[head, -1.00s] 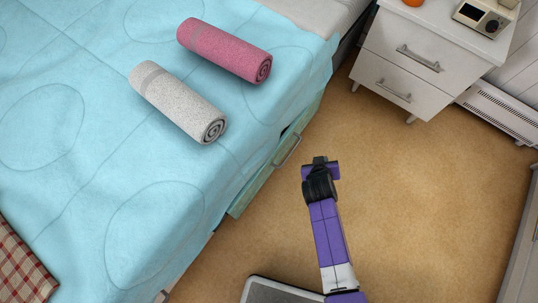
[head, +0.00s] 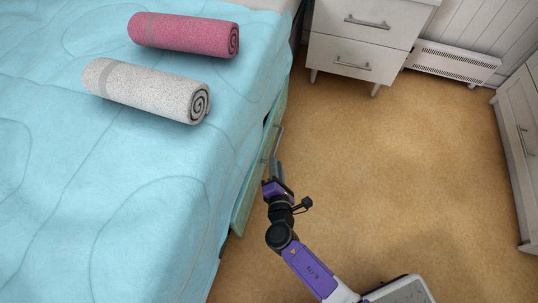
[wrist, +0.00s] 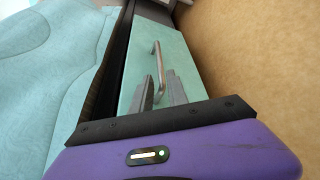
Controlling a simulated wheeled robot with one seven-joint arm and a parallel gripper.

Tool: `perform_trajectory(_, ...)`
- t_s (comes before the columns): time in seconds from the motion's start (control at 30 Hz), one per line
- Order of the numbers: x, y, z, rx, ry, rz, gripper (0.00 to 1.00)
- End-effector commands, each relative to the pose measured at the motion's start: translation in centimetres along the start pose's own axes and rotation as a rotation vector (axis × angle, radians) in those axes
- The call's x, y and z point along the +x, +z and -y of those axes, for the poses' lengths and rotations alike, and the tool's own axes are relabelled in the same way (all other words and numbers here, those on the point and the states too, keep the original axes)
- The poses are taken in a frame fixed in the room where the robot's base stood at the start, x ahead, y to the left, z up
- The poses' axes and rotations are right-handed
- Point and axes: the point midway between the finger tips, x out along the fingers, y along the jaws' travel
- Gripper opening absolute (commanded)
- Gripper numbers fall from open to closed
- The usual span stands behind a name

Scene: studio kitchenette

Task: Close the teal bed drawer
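The teal bed drawer (head: 243,207) is under the side of the bed, its pale front standing out a little beyond the blue bedspread. In the wrist view, the drawer front (wrist: 138,62) has a dark gap between it and the bedspread. Its metal handle (head: 277,143) also shows in the wrist view (wrist: 158,62). My gripper (head: 276,162) is at the near end of the handle. In the wrist view, its two fingers (wrist: 160,88) are apart, with the handle's lower end showing between them. I cannot tell whether they touch the handle or the front.
On the bed (head: 60,180) lie a pink rolled towel (head: 185,34) and a white rolled towel (head: 145,90). A white nightstand (head: 362,40) and a heater (head: 455,62) stand at the back. A white cabinet (head: 518,140) is at the right. The brown floor (head: 400,170) between is clear.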

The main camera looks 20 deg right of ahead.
Motion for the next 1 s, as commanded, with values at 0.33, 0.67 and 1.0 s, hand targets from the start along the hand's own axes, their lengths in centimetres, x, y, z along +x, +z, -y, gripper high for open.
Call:
perform_trajectory(0.33, 5.3, -0.1, 0.2, 0.003, -0.001, 0.002, 0.2)
perform_trajectory(0.67, 6.9, 0.1, 0.1, 0.003, -0.002, 0.002, 0.2)
perform_trajectory(1.0, 6.9, 0.1, 0.0, 0.004, -0.002, 0.001, 0.0)
